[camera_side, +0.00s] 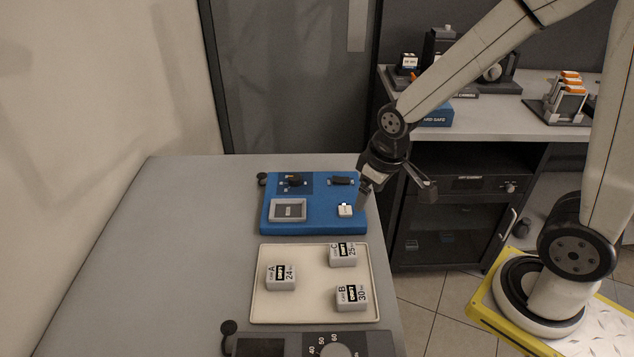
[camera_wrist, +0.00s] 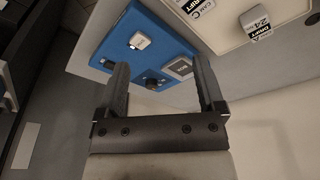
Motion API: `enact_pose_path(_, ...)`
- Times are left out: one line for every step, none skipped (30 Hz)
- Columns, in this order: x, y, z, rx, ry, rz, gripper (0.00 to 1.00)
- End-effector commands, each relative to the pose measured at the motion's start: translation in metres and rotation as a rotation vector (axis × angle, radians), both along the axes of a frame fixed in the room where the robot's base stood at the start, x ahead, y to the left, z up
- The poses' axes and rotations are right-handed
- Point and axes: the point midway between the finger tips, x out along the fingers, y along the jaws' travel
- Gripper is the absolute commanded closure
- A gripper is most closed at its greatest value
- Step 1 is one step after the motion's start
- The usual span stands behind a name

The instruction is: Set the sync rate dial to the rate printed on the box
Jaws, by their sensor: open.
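My gripper (camera_side: 398,186) is open and empty, above and to the right of a blue device (camera_side: 325,222). It also shows in the wrist view (camera_wrist: 162,70), with the blue device (camera_wrist: 112,40) beyond its fingers. The device carries a small dark knob (camera_side: 292,180) with tiny marks, a grey frame (camera_side: 288,209) and a white block (camera_side: 345,210). Three grey boxes stand on a cream tray (camera_side: 310,315): A marked 24 (camera_side: 281,278), B marked 30 (camera_side: 351,296) and C marked 25 (camera_side: 342,255). Which control is the sync rate dial cannot be read.
A dark device at the front edge has a round dial (camera_side: 336,350) with 40, 50 and 60 showing, partly cut off. The grey table (camera_side: 170,250) is clear on the left. A bench (camera_side: 500,118) with equipment stands behind at the right.

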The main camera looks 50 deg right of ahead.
Motion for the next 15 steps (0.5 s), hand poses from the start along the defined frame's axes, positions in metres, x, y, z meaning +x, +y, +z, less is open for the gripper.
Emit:
enact_pose_path(0.013, -0.001, 0.000, -0.005, 0.006, 0.023, 0.13)
enact_pose_path(0.020, -0.001, 0.001, -0.009, 0.012, 0.041, 0.13)
enact_pose_path(0.030, -0.002, 0.002, -0.014, 0.018, 0.066, 0.13)
enact_pose_path(0.037, -0.003, 0.002, -0.018, 0.023, 0.083, 0.13)
enact_pose_path(0.045, -0.003, 0.003, -0.021, 0.027, 0.103, 0.13)
enact_pose_path(0.055, -0.004, 0.003, -0.026, 0.035, 0.128, 0.13)
enact_pose_path(0.062, -0.004, 0.003, -0.030, 0.040, 0.147, 0.13)
enact_pose_path(0.070, -0.005, 0.003, -0.032, 0.046, 0.166, 0.13)
enact_pose_path(0.079, -0.006, 0.003, -0.037, 0.052, 0.191, 0.13)
enact_pose_path(0.087, -0.007, 0.003, -0.040, 0.057, 0.211, 0.13)
enact_pose_path(0.094, -0.007, 0.002, -0.043, 0.062, 0.230, 0.13)
enact_pose_path(0.103, -0.008, 0.002, -0.047, 0.068, 0.255, 0.13)
enact_pose_path(0.110, -0.009, 0.001, -0.050, 0.074, 0.275, 0.13)
enact_pose_path(0.117, -0.010, 0.001, -0.052, 0.079, 0.293, 0.13)
enact_pose_path(0.126, -0.011, 0.000, -0.055, 0.085, 0.318, 0.13)
